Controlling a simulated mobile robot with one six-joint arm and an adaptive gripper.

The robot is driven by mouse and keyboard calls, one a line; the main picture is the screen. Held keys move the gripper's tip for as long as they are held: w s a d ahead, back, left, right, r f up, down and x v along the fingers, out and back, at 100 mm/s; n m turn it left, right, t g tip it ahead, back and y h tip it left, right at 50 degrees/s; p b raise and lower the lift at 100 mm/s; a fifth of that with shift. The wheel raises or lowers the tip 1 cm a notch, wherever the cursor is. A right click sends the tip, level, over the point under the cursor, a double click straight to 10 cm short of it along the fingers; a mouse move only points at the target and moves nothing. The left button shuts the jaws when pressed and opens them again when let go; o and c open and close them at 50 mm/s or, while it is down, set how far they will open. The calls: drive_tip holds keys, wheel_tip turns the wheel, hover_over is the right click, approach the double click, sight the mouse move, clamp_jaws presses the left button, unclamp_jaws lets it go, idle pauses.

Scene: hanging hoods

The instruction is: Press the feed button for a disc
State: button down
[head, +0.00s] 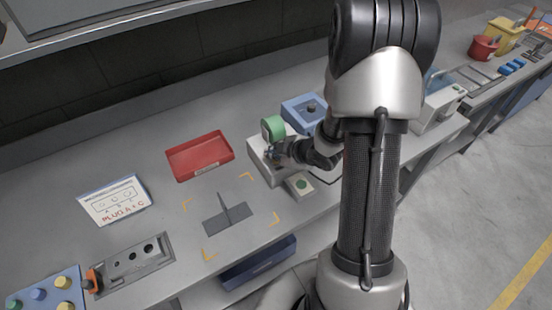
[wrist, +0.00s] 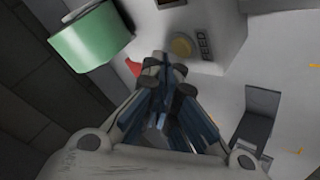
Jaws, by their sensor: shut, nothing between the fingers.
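The white feeder box (head: 258,165) stands on the bench with a green cylinder (head: 273,128) on top. The cylinder also shows at the upper left of the wrist view (wrist: 88,36). In the wrist view, a round dull-yellow button (wrist: 181,46) sits on the box's face beside the printed word FEED (wrist: 204,46). My gripper (wrist: 164,66) is shut and empty, its fingertips just below the button in the picture. Whether they touch it I cannot tell. In the head view my gripper (head: 272,153) is at the front of the box, and the button is hidden.
A red tray (head: 203,174) lies to the left. A dark fixture with an upright plate (head: 235,221) stands between yellow corner marks.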

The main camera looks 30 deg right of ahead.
sight(274, 163)
drive_tip(key=shift+r, duration=0.25)
drive_tip(key=shift+r+p, duration=2.15)
drive_tip(key=shift+r, duration=0.25)
drive_tip(key=shift+r, duration=0.1)
drive_tip(key=s+a+r+m+g+h+b, duration=0.1)
drive_tip(key=s+r+m+g+h+b, duration=0.35)
drive_tip(key=r, duration=1.05)
drive_tip(key=s+a+r+m+y, duration=0.1)
drive_tip(key=s+a+m, duration=0.2)
drive_tip(key=s+a, duration=0.3)
drive_tip(key=s+a+r+m+y, duration=0.1)
drive_tip(key=s+a+m, duration=0.3)
drive_tip(key=s, duration=1)
drive_tip(key=shift+s+a+r, duration=0.4)
drive_tip(key=shift+a+r, duration=0.2)
drive_tip(key=shift+a, duration=0.55)
drive_tip(key=shift+d+m, duration=0.1)
drive_tip(key=shift+m, duration=0.15)
